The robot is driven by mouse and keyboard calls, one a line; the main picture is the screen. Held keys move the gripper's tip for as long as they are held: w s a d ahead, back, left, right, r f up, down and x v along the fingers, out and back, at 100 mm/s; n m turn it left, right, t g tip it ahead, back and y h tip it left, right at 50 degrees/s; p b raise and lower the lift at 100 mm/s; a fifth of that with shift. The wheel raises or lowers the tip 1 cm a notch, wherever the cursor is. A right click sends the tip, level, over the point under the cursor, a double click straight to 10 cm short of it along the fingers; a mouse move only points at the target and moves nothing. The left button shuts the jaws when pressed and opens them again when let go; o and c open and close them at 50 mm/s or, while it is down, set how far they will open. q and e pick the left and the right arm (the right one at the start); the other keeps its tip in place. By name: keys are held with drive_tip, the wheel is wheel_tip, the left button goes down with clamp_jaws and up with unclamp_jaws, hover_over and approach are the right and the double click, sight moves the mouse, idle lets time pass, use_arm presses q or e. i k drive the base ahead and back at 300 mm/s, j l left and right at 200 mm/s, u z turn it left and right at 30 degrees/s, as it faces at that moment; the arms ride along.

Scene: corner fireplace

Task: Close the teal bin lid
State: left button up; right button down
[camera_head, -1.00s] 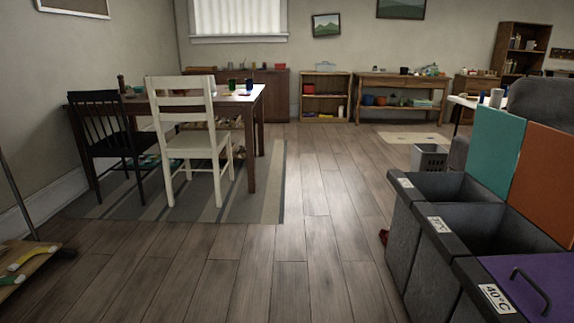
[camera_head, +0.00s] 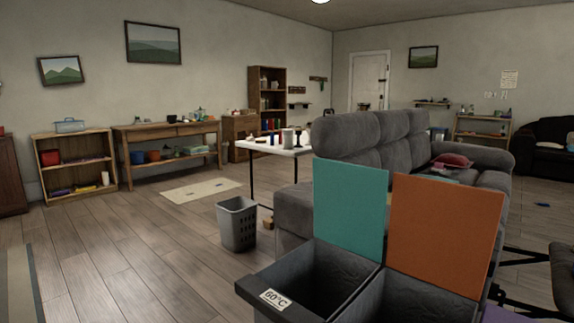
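The teal bin lid (camera_head: 350,208) stands upright, open, at the back of a dark grey bin (camera_head: 262,292) in the lower middle of the head view. The bin's front rim carries a white label reading 60°C. Its inside is dark and looks empty as far as I can see. An orange lid (camera_head: 444,232) stands open beside it on the right, over a second bin. Neither of my grippers shows in this view.
A grey sofa (camera_head: 365,145) stands right behind the lids. A grey basket (camera_head: 237,223) is on the floor left of the bins. A white table (camera_head: 270,147) stands beyond. A purple lid edge (camera_head: 510,314) shows at lower right.

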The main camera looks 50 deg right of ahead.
sight(350, 200)
drive_tip(key=i+j+z, duration=0.1)
drive_tip(key=i, duration=1.75)
drive_tip(key=i+z, duration=0.7)
drive_tip(key=i+j+z, duration=0.15)
drive_tip(key=i+z, duration=0.2)
